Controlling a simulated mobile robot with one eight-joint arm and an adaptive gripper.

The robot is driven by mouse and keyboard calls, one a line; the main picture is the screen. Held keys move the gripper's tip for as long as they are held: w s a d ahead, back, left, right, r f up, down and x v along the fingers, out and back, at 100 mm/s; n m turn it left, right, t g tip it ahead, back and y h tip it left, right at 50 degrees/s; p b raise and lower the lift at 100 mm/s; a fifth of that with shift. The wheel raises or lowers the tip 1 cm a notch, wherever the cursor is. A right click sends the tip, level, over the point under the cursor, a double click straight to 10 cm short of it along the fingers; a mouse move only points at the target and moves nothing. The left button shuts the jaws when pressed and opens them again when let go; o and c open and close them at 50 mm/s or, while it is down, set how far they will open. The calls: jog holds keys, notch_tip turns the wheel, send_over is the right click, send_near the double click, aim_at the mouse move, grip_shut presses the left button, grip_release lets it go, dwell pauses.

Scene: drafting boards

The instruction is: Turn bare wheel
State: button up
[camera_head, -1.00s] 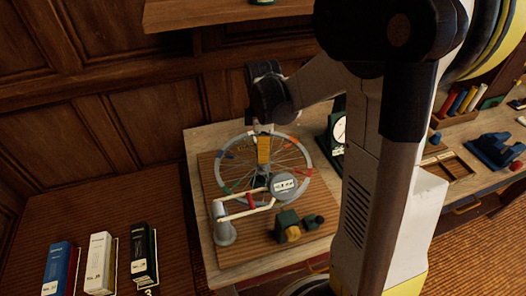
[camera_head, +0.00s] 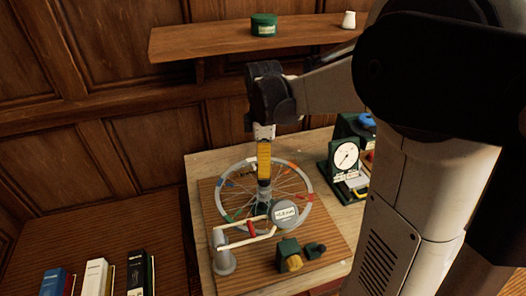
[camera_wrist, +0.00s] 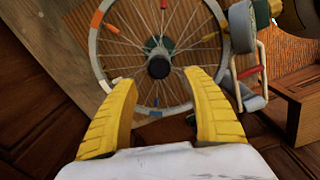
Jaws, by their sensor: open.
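The bare wheel (camera_head: 232,217) is a grey spoked rim with coloured marks, lying flat on a wooden board on the table. It fills the upper middle of the wrist view (camera_wrist: 97,64), with a dark hub (camera_wrist: 159,66) at its centre. My gripper (camera_head: 264,185) points down over the wheel in the head view. In the wrist view its two yellow fingers (camera_wrist: 160,82) are spread wide, with the hub between and beyond their tips. The fingers hold nothing. Whether they touch the wheel I cannot tell.
A grey post (camera_head: 224,252) with a cream arm and labelled disc (camera_head: 285,213) reaches over the rim. A green block (camera_head: 289,252) stands at the board's front. A dial gauge (camera_head: 346,156) stands right.

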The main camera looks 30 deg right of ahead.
notch_tip(320, 180, up, 5)
jog(key=shift+r, duration=0.2)
dwell(0.5)
